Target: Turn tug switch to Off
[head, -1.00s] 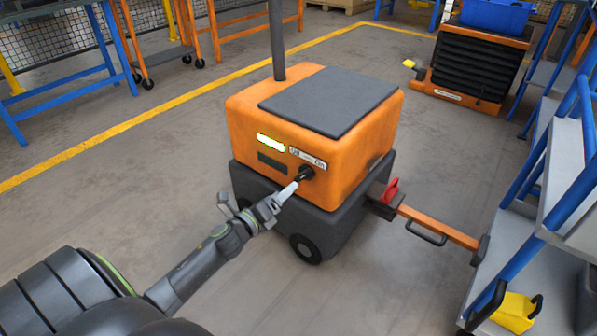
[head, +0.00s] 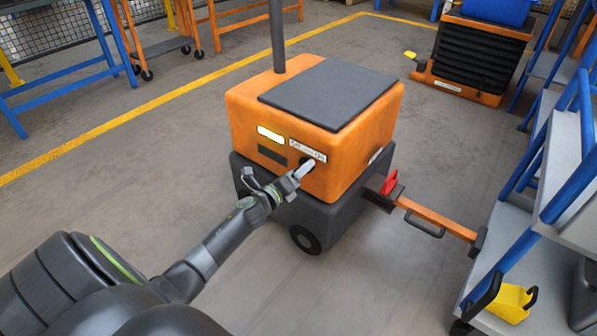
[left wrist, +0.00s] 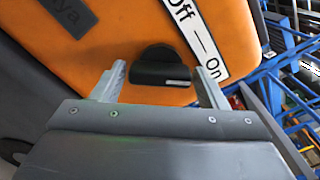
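The orange tug (head: 270,110) stands in the middle of the head view. Its switch is a black knob (left wrist: 160,68) beside a white label (left wrist: 196,35) reading Off — On, and a pale mark shows on the knob's right part, on the On side. My left gripper (head: 302,170) is at the tug's front face and mostly hides the knob in the head view. In the left wrist view my left gripper (left wrist: 158,72) is open, one finger on each side of the knob, with gaps visible. My right gripper is not in view.
An orange tow bar (head: 435,220) with a red part sticks out to the tug's right. A blue-framed grey shelf cart (head: 570,200) with a yellow item (head: 513,302) is at the right. Floor left of the tug is clear.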

